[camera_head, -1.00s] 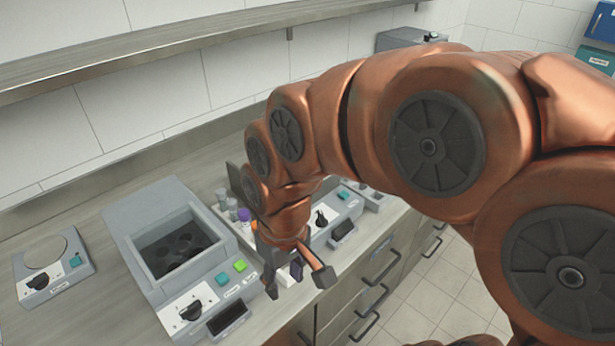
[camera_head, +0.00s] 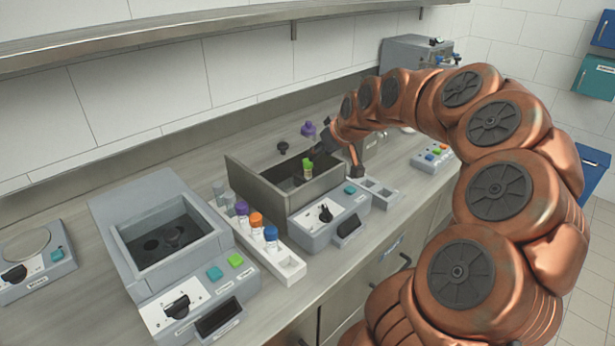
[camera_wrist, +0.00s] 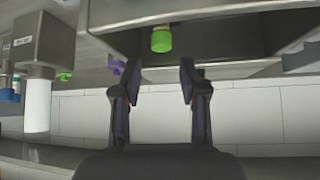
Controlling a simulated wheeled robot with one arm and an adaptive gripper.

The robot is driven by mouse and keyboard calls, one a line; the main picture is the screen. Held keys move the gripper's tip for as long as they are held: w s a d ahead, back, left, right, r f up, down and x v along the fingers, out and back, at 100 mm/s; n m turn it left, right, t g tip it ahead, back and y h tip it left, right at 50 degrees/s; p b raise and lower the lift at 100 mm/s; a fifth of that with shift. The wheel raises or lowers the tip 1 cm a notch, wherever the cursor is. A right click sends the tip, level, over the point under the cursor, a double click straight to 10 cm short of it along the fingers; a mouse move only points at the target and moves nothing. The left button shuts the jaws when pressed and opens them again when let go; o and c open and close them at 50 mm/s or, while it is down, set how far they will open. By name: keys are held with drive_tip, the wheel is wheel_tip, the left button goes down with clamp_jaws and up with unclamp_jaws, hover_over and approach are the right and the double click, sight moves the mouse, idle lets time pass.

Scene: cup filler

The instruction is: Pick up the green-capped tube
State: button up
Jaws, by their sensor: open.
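The green-capped tube (camera_head: 308,167) stands inside the open metal-walled box (camera_head: 315,190) of the middle device; its lower part is hidden in the head view. In the wrist view its bright green cap (camera_wrist: 161,41) lies beyond my fingertips, lined up with the gap between them. My gripper (camera_head: 343,155) is open and empty, at the right side of the box and to the right of the tube. Both fingers show apart in the wrist view (camera_wrist: 160,80), not touching the cap.
A white rack (camera_head: 290,266) with tubes capped purple, orange and blue stands left of the box. Further left is a grey device with a dark well (camera_head: 170,240). A purple knob (camera_head: 308,130) rises behind the box. A small grey rack (camera_head: 378,190) stands right of it.

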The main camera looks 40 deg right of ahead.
sight(308, 173)
drive_tip(key=shift+p+x, duration=1.05)
drive_tip(key=shift+x, duration=2.7)
drive_tip(key=shift+w+r, duration=0.1)
clamp_jaws()
